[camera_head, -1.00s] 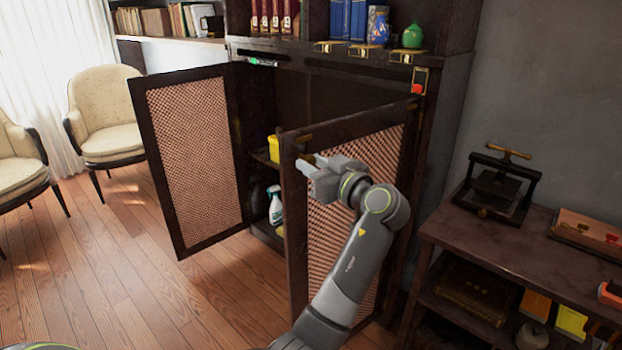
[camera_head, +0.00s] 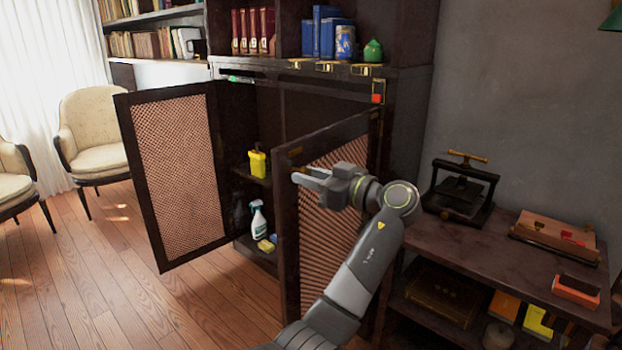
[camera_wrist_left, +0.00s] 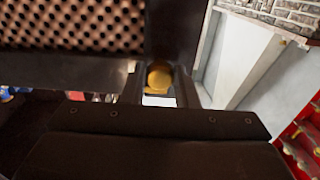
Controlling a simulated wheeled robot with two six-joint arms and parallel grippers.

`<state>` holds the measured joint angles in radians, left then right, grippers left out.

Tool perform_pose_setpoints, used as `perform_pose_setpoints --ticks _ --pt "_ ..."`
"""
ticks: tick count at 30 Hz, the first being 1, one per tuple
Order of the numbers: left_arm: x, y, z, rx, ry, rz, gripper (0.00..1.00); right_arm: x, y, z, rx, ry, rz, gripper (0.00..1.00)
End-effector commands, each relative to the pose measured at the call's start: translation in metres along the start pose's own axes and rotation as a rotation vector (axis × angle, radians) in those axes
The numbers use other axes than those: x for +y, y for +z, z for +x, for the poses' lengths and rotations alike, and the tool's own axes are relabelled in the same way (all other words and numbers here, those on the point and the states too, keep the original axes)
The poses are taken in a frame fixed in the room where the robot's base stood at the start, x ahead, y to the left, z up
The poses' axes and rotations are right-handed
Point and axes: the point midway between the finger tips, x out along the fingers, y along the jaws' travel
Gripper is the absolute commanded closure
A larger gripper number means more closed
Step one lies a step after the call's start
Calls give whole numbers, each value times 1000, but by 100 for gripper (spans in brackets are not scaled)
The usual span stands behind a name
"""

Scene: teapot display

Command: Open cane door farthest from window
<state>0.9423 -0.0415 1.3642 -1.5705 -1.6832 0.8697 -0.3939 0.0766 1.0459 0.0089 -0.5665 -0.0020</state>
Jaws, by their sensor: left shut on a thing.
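The cane door farthest from the window (camera_head: 345,190) is the right one of the dark cabinet. It stands partly open, its free edge swung out into the room. My left gripper (camera_head: 300,174) is at that door's free edge. In the left wrist view a brass knob (camera_wrist_left: 160,78) sits between its two fingers, which are shut on it. The arm hides part of the door's lower panel. The other cane door (camera_head: 180,165), nearer the window, stands wide open to the left. My right gripper is not in view.
A yellow container (camera_head: 257,164) and a spray bottle (camera_head: 257,222) stand inside the cabinet. A side table (camera_head: 460,236) with a small press (camera_head: 460,190) stands close at the right. Cream chairs (camera_head: 95,130) are at the left. The wooden floor (camera_head: 110,285) between is clear.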

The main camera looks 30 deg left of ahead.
Motion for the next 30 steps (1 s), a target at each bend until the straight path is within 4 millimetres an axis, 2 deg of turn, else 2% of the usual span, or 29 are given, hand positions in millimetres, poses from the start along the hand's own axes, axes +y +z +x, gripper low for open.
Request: perform_pose_setpoints --ticks 6,7,12,20,23,26,30 --pt "0 -1 0 0 0 -1 100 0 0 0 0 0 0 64" --pt "0 -1 0 0 0 -2 72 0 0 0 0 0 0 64" --pt "0 -1 0 0 1 -1 52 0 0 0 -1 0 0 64" --pt "0 0 -1 -1 1 -1 52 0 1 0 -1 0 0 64" --pt "0 1 -7 -2 3 0 52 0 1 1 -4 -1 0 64" --pt "1 1 -21 -3 4 -1 52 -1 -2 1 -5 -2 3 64" --pt "1 2 -52 -4 6 0 52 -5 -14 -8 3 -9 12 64"
